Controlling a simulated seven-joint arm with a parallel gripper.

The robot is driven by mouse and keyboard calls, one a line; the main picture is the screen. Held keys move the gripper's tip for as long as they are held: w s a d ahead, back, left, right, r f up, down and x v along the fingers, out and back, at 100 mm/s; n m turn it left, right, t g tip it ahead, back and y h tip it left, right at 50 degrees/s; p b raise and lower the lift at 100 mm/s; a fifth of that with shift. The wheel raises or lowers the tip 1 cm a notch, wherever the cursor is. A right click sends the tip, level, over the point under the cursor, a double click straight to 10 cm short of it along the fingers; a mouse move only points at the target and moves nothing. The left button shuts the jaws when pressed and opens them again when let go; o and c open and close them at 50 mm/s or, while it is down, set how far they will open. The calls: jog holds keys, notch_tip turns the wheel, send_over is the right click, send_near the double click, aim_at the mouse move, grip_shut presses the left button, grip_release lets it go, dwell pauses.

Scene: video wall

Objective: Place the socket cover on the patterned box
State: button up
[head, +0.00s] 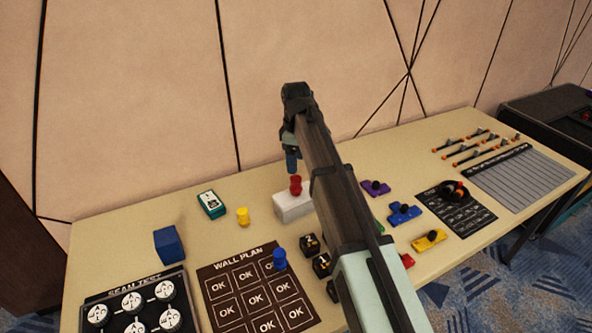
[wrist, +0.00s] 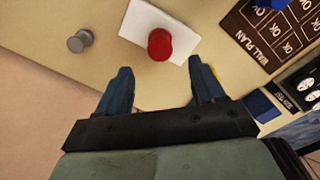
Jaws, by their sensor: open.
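My gripper (head: 291,160) hangs above the back of the table, open and empty; in the wrist view its two blue fingers (wrist: 163,88) are spread apart. A white box (head: 290,207) stands below and near it, with a red knobbed piece (head: 295,186) upright on top; the box (wrist: 135,22) and red piece (wrist: 159,45) also show in the wrist view. A green box with a white marked top (head: 211,204) lies to the left. Small black blocks with markings (head: 309,244) stand in front of the white box. I cannot tell which piece is the socket cover.
A yellow knobbed piece (head: 243,217), blue cube (head: 168,245) and blue knobbed piece (head: 280,259) on the wall plan board (head: 205,277) stand left and front. A grey knobbed piece (wrist: 79,41) lies beside the white box. Coloured pieces (head: 404,213) stand right of my arm.

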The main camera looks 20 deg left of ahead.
jog(key=shift+r, duration=1.1)
